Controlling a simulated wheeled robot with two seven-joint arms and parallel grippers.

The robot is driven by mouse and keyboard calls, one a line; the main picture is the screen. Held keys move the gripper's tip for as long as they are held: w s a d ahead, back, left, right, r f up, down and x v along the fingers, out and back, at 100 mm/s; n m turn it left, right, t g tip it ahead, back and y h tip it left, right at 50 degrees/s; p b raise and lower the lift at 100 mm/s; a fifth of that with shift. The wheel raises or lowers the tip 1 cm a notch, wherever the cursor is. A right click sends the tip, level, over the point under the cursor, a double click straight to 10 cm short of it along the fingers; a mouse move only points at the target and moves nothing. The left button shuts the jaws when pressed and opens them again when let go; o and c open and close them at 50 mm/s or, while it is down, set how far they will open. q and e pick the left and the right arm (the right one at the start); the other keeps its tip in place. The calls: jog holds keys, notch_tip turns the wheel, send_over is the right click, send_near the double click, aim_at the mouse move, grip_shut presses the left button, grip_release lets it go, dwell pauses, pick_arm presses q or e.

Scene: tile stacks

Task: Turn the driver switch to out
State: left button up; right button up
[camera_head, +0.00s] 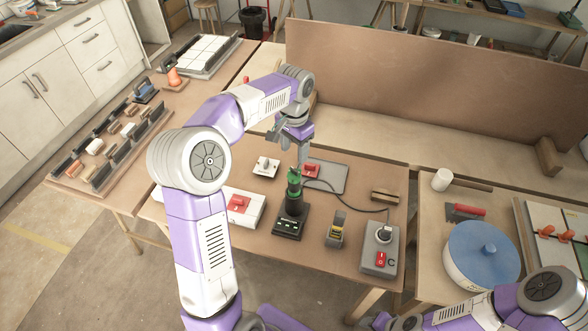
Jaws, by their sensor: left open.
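A green and black driver (294,190) stands upright on a black base (289,224) with small lights, near the middle of the work table. Its switch is too small to make out. My left gripper (288,147) is open and empty, above and just behind the driver's top, with its fingers pointing down. I cannot tell whether a finger touches the driver. My right arm (545,287) shows at the bottom right, but its gripper is out of view.
Around the driver are a white box with a red switch (238,204), a small white knob box (265,167), a red switch (311,171), a yellow-black block (336,229) and a grey control box (381,250). A cable curves behind. A blue-lidded tub (481,252) stands right.

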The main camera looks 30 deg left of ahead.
aim_at(294, 169)
pick_arm(q)
notch_tip(294, 169, down, 8)
jog(key=shift+r+b, duration=0.25)
jog(key=shift+b, duration=0.3)
jog(key=shift+c, duration=0.3)
